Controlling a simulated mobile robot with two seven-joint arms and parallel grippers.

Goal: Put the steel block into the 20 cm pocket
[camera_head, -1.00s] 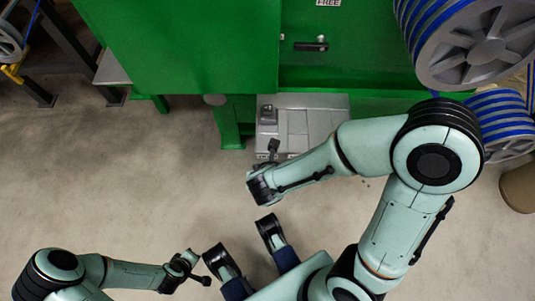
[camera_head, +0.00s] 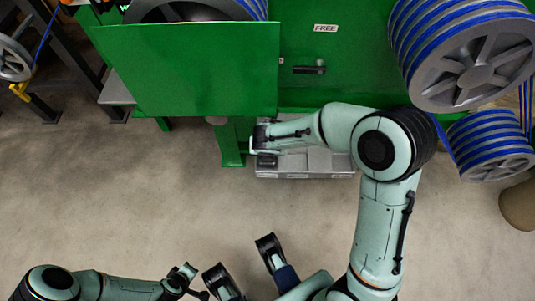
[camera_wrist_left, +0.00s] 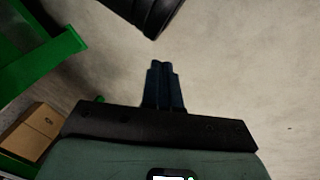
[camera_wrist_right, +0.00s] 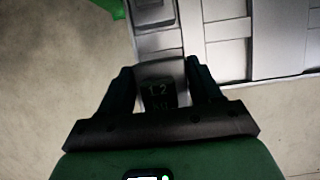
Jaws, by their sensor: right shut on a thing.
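In the right wrist view my right gripper (camera_wrist_right: 160,85) is shut on a small dark block (camera_wrist_right: 158,95) with faint markings, which seems to be the steel block. It is over a narrow grey channel at the left side of the grey pocketed tray (camera_wrist_right: 228,50). Whether the block touches the channel floor, I cannot tell. In the head view the right gripper (camera_head: 257,152) hides the tray's left part; the tray (camera_head: 318,162) shows beside it. No pocket length is readable. My left gripper (camera_wrist_left: 162,88) is shut and empty, low at left in the head view.
A green machine cabinet (camera_head: 340,85) with a FREE label and a handle stands behind the tray. A green panel (camera_head: 190,70) juts out at left. Reels of blue cable (camera_head: 470,55) hang at right. A cardboard box (camera_wrist_left: 28,132) shows in the left wrist view.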

